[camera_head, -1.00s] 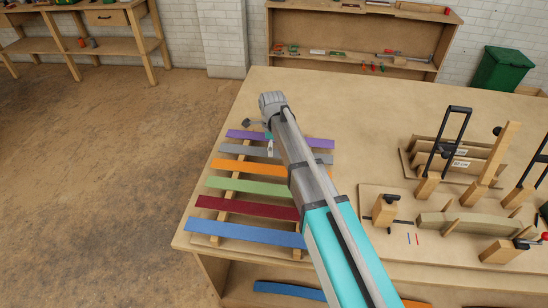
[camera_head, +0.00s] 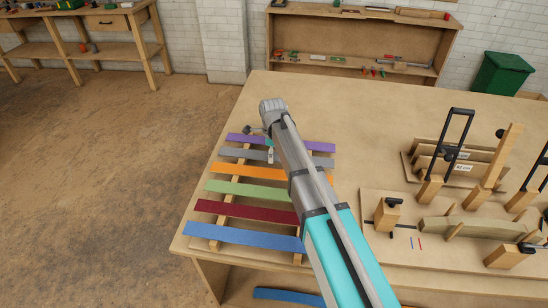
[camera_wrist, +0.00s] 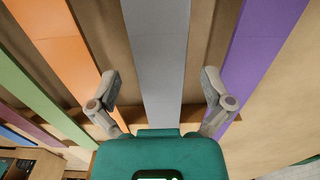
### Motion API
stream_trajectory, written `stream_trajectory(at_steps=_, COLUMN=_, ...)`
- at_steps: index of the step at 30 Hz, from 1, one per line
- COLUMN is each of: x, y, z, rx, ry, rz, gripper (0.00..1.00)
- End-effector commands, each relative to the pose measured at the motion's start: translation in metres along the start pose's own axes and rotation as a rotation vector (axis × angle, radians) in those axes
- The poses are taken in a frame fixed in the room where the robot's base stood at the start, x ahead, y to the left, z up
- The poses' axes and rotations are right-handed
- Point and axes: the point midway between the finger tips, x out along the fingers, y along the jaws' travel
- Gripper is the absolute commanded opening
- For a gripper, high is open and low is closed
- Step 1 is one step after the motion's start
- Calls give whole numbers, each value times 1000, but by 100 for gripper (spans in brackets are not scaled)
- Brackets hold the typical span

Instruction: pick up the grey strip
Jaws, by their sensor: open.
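The grey strip (camera_head: 234,152) lies across two wooden rails on the table, between the purple strip (camera_head: 240,139) and the orange strip (camera_head: 232,167). My arm hides part of it in the head view. In the wrist view the grey strip (camera_wrist: 160,60) runs down the middle of the picture. My gripper (camera_wrist: 160,90) is open and empty. Its fingers stand one on each side of the grey strip, with gaps between them and its edges. Whether the fingertips are above it or level with it I cannot tell.
Green (camera_head: 248,190), dark red (camera_head: 246,211) and blue (camera_head: 244,235) strips lie in the same row towards the table's front. A board with clamps and a curved wooden form (camera_head: 480,228) stands to the right. The tabletop (camera_head: 340,100) behind the strips is clear.

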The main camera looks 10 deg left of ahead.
Motion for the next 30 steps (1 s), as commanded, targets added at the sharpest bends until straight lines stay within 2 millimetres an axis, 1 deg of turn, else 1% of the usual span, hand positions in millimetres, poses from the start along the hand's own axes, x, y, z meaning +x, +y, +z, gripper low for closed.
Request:
stream_trajectory(at_steps=27, x=5, y=0, z=0, rx=1, ry=0, rz=0, gripper=100)
stream_trajectory(at_steps=28, x=5, y=0, z=-1, rx=1, ry=0, rz=0, gripper=96)
stream_trajectory(at_steps=30, x=5, y=0, z=0, rx=1, ry=0, rz=0, gripper=83)
